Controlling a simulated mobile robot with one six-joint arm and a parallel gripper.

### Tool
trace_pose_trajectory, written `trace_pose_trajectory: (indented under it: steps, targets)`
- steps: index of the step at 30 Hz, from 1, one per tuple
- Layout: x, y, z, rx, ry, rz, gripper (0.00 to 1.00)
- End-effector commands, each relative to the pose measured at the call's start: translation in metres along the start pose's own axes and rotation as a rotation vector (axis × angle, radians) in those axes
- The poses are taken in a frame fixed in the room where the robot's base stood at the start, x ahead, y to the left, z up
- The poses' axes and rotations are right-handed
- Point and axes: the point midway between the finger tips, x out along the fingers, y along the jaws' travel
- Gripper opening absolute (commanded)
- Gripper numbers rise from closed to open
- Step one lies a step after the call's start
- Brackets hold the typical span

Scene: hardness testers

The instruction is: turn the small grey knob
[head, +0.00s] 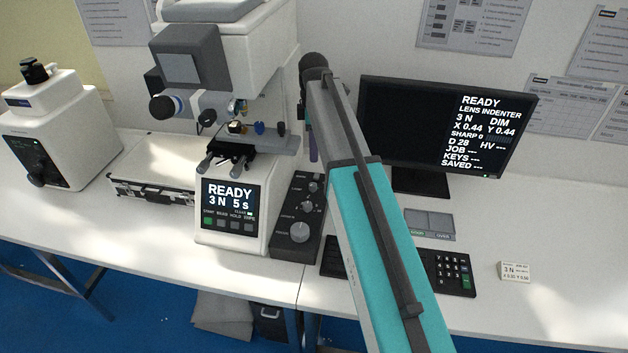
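A dark control box (283,238) stands right of the hardness tester. On its sloped top is a large light-grey knob (299,232) near the front. Behind it are two smaller grey knobs, a middle one (307,207) and a rear one (314,187). I cannot tell from the view which of these two is the small grey knob. My grey and teal arm crosses the picture just right of the box.
The white hardness tester (238,215) shows "READY 3 N 5 s". A monitor (435,125), keypad (450,273) and small white block (515,271) are to the right. A silver case (152,190) and another white machine (60,135) are left. The front right table is clear.

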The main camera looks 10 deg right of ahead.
Motion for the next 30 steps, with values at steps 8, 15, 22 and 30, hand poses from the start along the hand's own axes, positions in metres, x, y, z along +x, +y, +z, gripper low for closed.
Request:
trace_pose_trajectory:
  steps: [8,15,22,30]
  targets:
    - [0.01,-0.001,0.0,0.0,0.0,-0.002,0.39]
    - [0.032,-0.001,0.0,0.0,0.0,-0.002,0.39]
    - [0.056,-0.001,0.0,-0.001,0.0,-0.001,0.39]
    - [0.084,-0.001,0.0,-0.001,0.0,-0.002,0.39]
